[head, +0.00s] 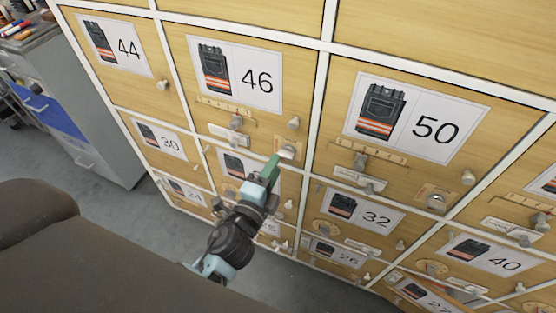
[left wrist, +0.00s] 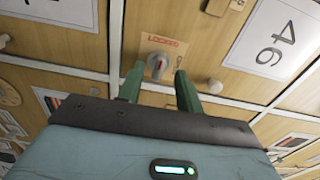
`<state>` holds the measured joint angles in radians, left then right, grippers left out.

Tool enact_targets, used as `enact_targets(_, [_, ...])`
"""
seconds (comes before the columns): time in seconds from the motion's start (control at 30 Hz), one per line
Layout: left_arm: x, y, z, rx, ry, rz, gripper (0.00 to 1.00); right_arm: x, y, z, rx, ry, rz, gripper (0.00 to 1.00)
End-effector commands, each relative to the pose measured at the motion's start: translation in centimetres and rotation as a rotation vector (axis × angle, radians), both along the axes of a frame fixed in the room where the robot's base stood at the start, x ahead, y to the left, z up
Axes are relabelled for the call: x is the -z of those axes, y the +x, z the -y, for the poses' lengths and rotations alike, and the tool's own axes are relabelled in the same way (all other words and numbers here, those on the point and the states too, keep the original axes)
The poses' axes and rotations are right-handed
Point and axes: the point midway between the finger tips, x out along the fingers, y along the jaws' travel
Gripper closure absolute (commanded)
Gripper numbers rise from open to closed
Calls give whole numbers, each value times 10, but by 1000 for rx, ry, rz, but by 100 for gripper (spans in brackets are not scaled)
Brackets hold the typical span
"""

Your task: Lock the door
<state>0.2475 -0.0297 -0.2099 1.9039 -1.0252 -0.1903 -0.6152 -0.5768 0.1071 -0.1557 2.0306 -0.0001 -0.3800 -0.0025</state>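Door 46 (head: 300,88) is a light wooden locker door with a trouser picture label, flush with its white frame. Its lock knob (head: 286,151) is grey and sits at the lower right corner. In the left wrist view the knob (left wrist: 157,63) shows on a plate with the red word LOCKED. My left gripper (head: 273,166) reaches the knob from below. Its green fingers (left wrist: 160,86) are apart, one on each side of the knob's lower part; contact is not clear. Whether the knob is turned to locked is hard to tell. My right gripper is not in view.
Other numbered doors surround it: door 44 (head: 108,75) to the left, door 50 (head: 480,90) to the right, door 32 (head: 325,228) below right. Small handles and latches stick out from them. A grey cabinet (head: 95,120) stands at the left, with grey floor in front.

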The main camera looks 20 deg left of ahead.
Motion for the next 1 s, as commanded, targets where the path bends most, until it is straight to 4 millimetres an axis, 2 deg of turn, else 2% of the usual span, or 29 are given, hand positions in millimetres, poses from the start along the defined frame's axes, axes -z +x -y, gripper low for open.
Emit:
enact_targets(0.1, [2,-19,0,0,-1,-2,65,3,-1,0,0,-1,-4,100])
enact_targets(0.3, [0,-36,-1,1,-1,0,65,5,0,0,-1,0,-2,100])
enact_targets(0.9, [0,-39,-1,0,-2,-1,65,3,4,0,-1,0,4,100])
enact_targets(1.0, [5,-46,-3,-1,-44,-31,65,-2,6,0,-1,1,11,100])
